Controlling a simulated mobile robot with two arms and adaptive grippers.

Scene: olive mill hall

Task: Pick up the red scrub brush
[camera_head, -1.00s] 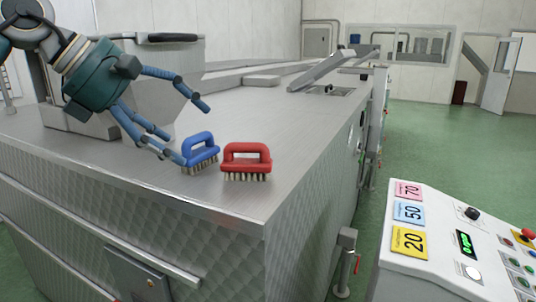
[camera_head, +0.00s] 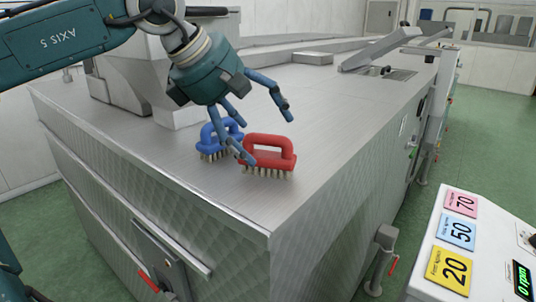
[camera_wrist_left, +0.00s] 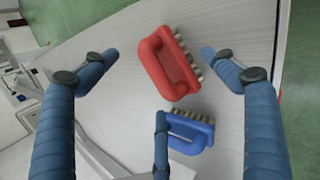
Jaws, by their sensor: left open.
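The red scrub brush (camera_head: 268,155) stands bristles down on the steel machine top (camera_head: 330,110), near its front corner. The blue scrub brush (camera_head: 212,142) stands just left of it, partly hidden behind a finger of my left gripper (camera_head: 265,122). That gripper is open and empty, its fingers reaching down over the two brushes. In the left wrist view the red brush (camera_wrist_left: 170,65) lies between the spread fingertips, with its handle toward the camera. The blue brush (camera_wrist_left: 188,133) is below it there, close to the third finger. My right gripper is not in view.
A white control panel (camera_head: 490,240) with pink, blue and yellow cards stands at the lower right. A metal chute (camera_head: 385,50) lies farther back on the machine top. The top right of the red brush is clear.

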